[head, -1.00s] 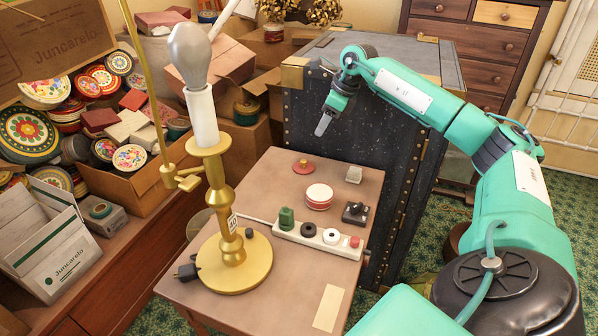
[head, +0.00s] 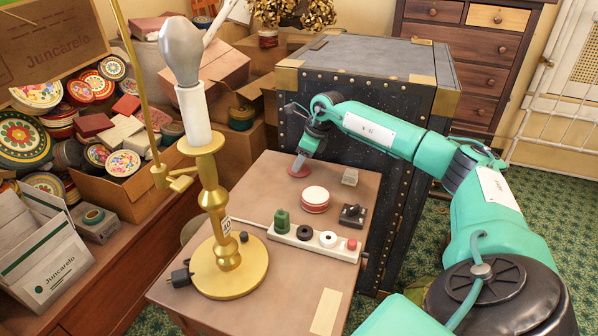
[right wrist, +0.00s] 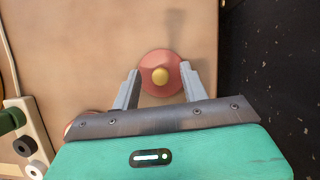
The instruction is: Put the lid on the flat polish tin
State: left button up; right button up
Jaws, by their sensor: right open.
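My right gripper (head: 298,163) points down at the lid. My left gripper is out of view.
A brass lamp with a bulb (head: 181,48) stands on the left of the table. A white power strip (head: 315,241) lies in front of the tin. A black switch box (head: 352,215) and a small grey block (head: 350,177) are right of it. A dark trunk (head: 375,75) stands behind.

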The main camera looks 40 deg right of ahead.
jog(key=shift+f, duration=0.15)
grip_shut()
